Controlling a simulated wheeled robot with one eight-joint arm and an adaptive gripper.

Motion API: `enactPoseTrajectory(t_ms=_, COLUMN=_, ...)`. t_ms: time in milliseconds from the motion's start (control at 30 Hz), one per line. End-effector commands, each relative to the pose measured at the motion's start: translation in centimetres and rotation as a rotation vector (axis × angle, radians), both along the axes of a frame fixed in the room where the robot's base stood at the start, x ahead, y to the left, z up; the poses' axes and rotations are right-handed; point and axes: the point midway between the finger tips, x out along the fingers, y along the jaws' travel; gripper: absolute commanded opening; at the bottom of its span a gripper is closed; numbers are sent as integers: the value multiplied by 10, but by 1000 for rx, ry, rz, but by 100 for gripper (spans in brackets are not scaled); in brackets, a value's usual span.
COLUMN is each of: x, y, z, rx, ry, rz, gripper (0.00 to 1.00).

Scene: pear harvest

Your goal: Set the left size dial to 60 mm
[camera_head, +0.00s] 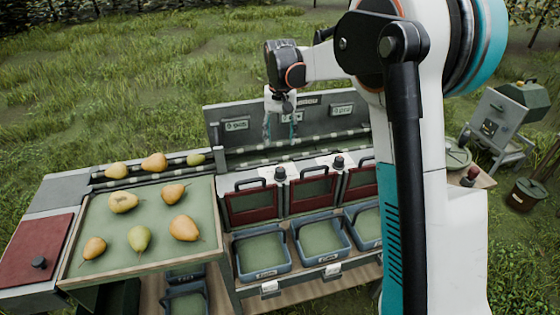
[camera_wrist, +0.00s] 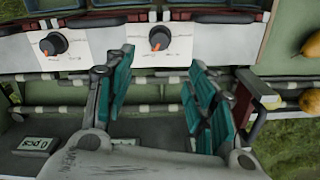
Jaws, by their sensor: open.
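The left size dial (camera_head: 280,174) is a dark knob on a white scale plate between the left and middle red gates. The wrist view faces the other way round, so this dial (camera_wrist: 160,37) is on the right there. Its orange mark points toward the bottom of that view; the scale figures are too small to read. The other dial (camera_wrist: 55,43) also has an orange mark and stands in the head view (camera_head: 338,160) further right. My gripper (camera_head: 281,128) is open and empty above the sorter, behind the dials. In the wrist view its teal fingers (camera_wrist: 158,78) are apart, below the left dial.
A tray of pears (camera_head: 140,262) stands at the left, with more pears on the roller lane (camera_head: 154,162) behind it. Blue bins (camera_head: 262,270) sit in front of the red gates (camera_head: 252,205). An upright back panel (camera_head: 234,126) with labels rises near my gripper.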

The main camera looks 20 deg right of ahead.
Motion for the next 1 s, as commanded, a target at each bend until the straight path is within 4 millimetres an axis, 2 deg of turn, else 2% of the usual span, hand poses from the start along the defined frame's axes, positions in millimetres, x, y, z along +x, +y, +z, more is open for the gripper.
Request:
enactPoseTrajectory(t_ms=167, x=0, y=0, z=-26, rx=0, ry=0, rz=0, gripper=51)
enactPoseTrajectory(t_ms=600, x=0, y=0, z=-109, rx=0, ry=-1, rz=0, gripper=51)
enactPoseTrajectory(t_ms=800, x=0, y=0, z=-129, rx=0, ry=-1, rz=1, gripper=51)
enactPoseTrajectory(t_ms=1000, x=0, y=0, z=-134, rx=0, ry=-1, rz=1, gripper=51)
